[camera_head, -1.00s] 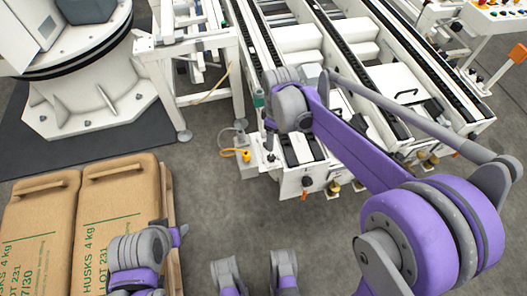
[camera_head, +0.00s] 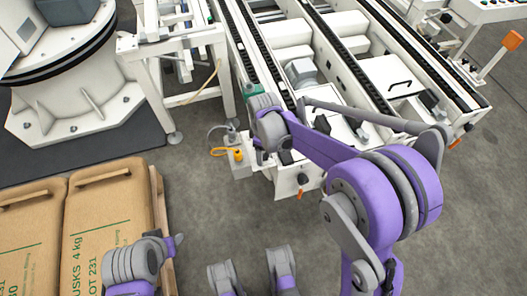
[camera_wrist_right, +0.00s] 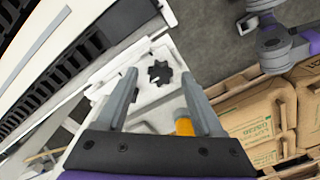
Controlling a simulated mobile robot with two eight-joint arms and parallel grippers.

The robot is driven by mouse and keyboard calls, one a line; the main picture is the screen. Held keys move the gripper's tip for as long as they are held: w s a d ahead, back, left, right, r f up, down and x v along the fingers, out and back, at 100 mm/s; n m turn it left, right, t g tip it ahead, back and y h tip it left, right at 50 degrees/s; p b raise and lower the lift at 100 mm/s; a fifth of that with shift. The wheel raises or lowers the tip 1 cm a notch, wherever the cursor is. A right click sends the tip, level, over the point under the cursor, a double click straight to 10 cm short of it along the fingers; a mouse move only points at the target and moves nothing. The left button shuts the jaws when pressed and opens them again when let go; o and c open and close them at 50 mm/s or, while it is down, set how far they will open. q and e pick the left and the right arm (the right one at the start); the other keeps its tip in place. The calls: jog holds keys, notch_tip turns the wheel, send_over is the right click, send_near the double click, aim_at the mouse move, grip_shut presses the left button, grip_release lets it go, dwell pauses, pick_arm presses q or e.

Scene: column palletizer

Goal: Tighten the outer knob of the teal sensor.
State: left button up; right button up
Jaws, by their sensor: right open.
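A small teal part (camera_head: 253,90), which looks like the teal sensor, sits at the near end of the left conveyor, partly hidden by my right wrist. In the right wrist view, a dark star-shaped knob (camera_wrist_right: 160,73) stands on a white plate (camera_wrist_right: 148,92). No teal shows there, so I cannot tell how the knob joins the sensor. My right gripper (camera_wrist_right: 159,76) is open and empty; its fingers lie either side of the knob in the picture, and contact does not show. In the head view my wrist mostly hides it. My left gripper is not clearly seen.
A yellow connector (camera_head: 238,156) with a cable stands left of my right wrist; it also shows beside a finger in the right wrist view (camera_wrist_right: 184,126). Brown sacks (camera_head: 100,215) lie on a pallet at lower left. Open floor (camera_head: 225,215) lies in front of the conveyor.

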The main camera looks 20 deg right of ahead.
grip_shut()
dwell(0.3)
jog(key=shift+m, duration=0.4)
jog(key=m, duration=0.2)
jog(key=shift+w+m, duration=0.1)
jog(key=shift+m, duration=0.3)
jog(key=m+p, duration=0.1)
jog(key=m, duration=0.3)
jog(key=shift+d+m, duration=0.1)
jog(key=shift+m, duration=0.2)
jog(key=m, duration=0.4)
jog(key=shift+m, duration=0.3)
jog(key=shift+d+m, duration=0.1)
jog(key=shift+m, duration=2.1)
